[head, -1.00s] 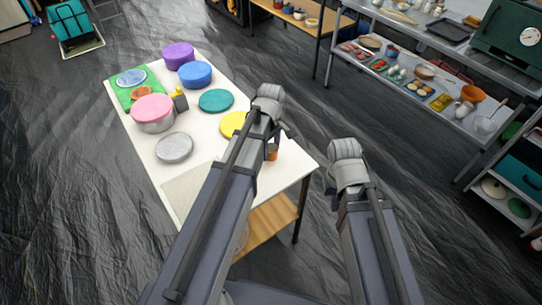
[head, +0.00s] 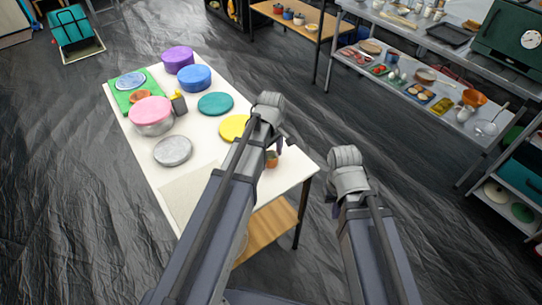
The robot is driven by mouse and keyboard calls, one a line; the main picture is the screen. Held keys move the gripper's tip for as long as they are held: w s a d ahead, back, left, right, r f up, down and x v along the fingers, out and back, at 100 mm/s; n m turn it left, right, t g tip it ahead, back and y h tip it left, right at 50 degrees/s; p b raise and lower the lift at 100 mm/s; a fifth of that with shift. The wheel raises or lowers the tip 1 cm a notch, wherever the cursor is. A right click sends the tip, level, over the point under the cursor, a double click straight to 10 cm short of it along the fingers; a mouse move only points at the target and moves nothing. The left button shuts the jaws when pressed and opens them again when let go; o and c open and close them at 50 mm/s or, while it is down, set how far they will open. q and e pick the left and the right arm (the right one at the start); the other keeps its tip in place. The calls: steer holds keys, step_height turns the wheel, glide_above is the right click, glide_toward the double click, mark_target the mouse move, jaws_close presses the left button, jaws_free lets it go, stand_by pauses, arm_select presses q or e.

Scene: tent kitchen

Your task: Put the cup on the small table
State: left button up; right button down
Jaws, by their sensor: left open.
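A small orange-brown cup (head: 271,160) stands on the white-topped table (head: 205,145) near its right end, partly hidden by my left arm. My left gripper (head: 280,146) is just above and beside the cup, open. Its fingers are mostly hidden behind the wrist, and I cannot tell whether they touch the cup. My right gripper (head: 333,204) is off the table's right edge, over the floor. Its fingers are barely visible, and no held object shows.
Purple (head: 178,60) and blue (head: 195,77) round containers, a pink-lidded pot (head: 151,116), teal (head: 215,104) and yellow (head: 234,128) discs and a grey lid (head: 173,151) occupy the white table. A wooden-topped table (head: 290,20) and metal shelves (head: 440,60) stand behind. Dark floor lies between.

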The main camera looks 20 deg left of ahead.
arm_select(q)
step_height(320, 180, up, 12)
steer(key=p, duration=1.2)
steer(key=s+d+m+y, duration=0.1)
steer(key=s+d+m, duration=1)
steer(key=s+m, duration=0.4)
steer(key=shift+d+r+m, duration=0.15)
steer(key=shift+r+m, duration=0.05)
steer(key=shift+m, duration=0.7)
